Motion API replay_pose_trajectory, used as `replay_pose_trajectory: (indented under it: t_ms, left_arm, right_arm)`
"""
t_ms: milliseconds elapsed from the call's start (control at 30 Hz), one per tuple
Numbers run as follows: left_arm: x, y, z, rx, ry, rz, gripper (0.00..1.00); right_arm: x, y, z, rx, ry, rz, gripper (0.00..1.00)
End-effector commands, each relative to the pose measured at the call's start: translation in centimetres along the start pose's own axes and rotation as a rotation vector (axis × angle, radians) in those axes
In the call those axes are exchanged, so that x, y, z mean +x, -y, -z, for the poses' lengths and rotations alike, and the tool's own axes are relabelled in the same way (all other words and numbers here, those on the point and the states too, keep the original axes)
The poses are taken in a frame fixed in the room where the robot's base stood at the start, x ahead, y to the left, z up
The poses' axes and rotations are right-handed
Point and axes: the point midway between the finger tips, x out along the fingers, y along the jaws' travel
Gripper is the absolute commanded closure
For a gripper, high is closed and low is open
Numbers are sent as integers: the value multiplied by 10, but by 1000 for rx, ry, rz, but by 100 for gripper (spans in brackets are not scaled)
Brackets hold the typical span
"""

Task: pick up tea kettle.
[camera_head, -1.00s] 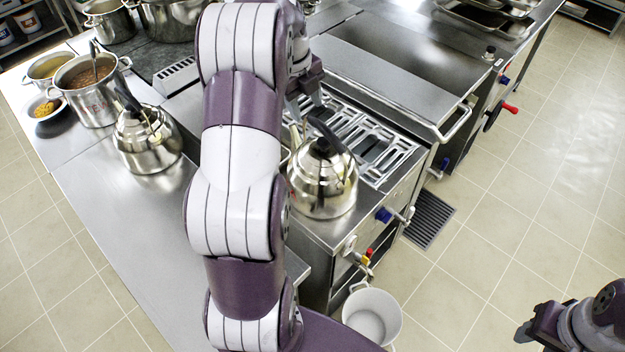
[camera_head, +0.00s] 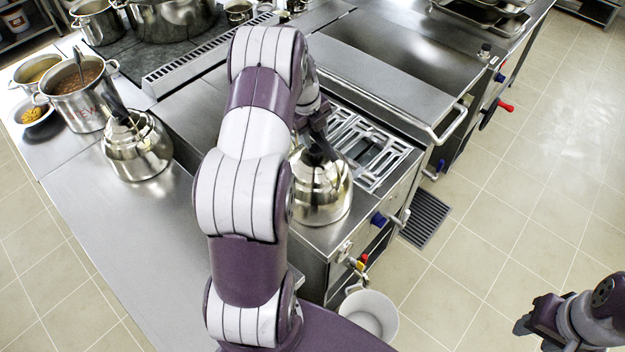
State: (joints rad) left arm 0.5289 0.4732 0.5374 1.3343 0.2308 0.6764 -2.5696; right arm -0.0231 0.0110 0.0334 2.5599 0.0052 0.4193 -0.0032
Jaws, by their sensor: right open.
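A shiny steel tea kettle (camera_head: 322,196) stands upright on the front corner of the stove. A second steel kettle (camera_head: 138,152) with a dark handle stands on the counter to the left. My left gripper (camera_head: 318,146) is at the top of the stove kettle, by its dark handle. My own arm hides part of this kettle's left side, and the gripper's fingers are dark and hard to separate from the handle, so I cannot tell whether they grip it. My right gripper (camera_head: 523,327) is open and empty over the floor at the lower right.
A steel stockpot (camera_head: 80,102) of soup and a plate of yellow food (camera_head: 34,112) stand left on the counter (camera_head: 120,215). The stove grate (camera_head: 372,150) lies behind the stove kettle. A white bucket (camera_head: 371,312) stands on the floor. Floor at right is clear.

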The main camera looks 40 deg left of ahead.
Motion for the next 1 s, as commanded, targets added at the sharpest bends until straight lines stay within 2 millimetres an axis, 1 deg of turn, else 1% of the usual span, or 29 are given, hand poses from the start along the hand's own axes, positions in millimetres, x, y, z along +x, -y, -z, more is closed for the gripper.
replay_pose_trajectory:
  t_ms: [33,67,100,133,1000]
  left_arm:
    - [0,0,0,0,0,0,74]
    - [0,0,0,0,0,0,84]
    - [0,0,0,0,0,0,97]
    - [0,0,0,0,0,0,100]
    - [0,0,0,0,1,0,100]
  right_arm:
    - [0,0,0,0,0,0,57]
    - [0,0,0,0,0,0,57]
    - [0,0,0,0,0,0,57]
    - [0,0,0,0,0,0,57]
    - [0,0,0,0,0,0,57]
